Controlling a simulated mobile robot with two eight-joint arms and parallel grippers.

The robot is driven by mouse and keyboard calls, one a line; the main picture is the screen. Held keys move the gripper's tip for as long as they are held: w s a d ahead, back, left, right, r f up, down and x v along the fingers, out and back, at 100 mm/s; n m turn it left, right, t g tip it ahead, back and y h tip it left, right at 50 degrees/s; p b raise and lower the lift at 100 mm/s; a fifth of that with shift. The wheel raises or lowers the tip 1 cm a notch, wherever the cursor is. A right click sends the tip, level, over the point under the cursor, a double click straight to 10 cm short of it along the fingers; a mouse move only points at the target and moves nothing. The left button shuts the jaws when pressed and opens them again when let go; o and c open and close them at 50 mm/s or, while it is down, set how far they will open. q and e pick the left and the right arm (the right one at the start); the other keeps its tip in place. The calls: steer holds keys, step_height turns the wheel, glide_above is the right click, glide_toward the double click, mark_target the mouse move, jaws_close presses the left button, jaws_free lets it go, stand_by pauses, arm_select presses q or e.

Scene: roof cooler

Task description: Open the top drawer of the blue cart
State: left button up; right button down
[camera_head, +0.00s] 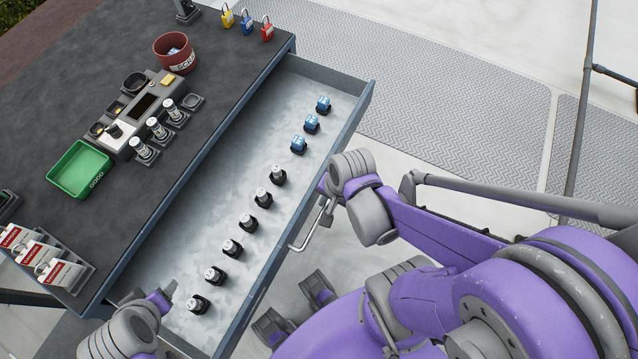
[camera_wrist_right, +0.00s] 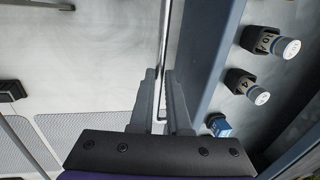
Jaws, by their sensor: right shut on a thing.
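The top drawer (camera_head: 238,150) of the blue cart (camera_head: 115,75) stands open, its light metal floor showing. Its bar handle (camera_head: 311,234) is on the outer front face. My right gripper (camera_head: 328,196) is at this handle. In the right wrist view, its two fingers (camera_wrist_right: 163,85) close around the handle bar (camera_wrist_right: 165,40), beside the drawer's blue front (camera_wrist_right: 208,65). My left gripper (camera_head: 168,296) is over the drawer's near end, at the lower left; its jaw state is unclear.
Several dark-based fittings (camera_head: 248,224) and blue-topped ones (camera_head: 311,123) stand in a row in the drawer.

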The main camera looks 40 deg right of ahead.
steer(key=shift+w, duration=0.1)
steer(key=c, duration=0.9)
jaws_free()
arm_select(q)
steer(key=shift+r, duration=0.1)
arm_select(e)
steer(key=shift+r, duration=0.1)
arm_select(q)
step_height(320, 180, up, 6)
steer(key=w+p, duration=0.2)
steer(key=p, duration=0.3)
arm_select(e)
steer(key=shift+s+d+r, duration=0.15)
steer(key=shift+s+r, duration=0.15)
steer(key=shift+r, duration=1.45)
steer(key=shift+s+d+r, duration=0.1)
steer(key=shift+s+r, duration=0.25)
steer(key=shift+r, duration=1.4)
steer(key=shift+s+d+r, duration=0.15)
steer(key=shift+s+r, duration=0.15)
steer(key=shift+r, duration=1.45)
arm_select(q)
steer(key=shift+r, duration=0.1)
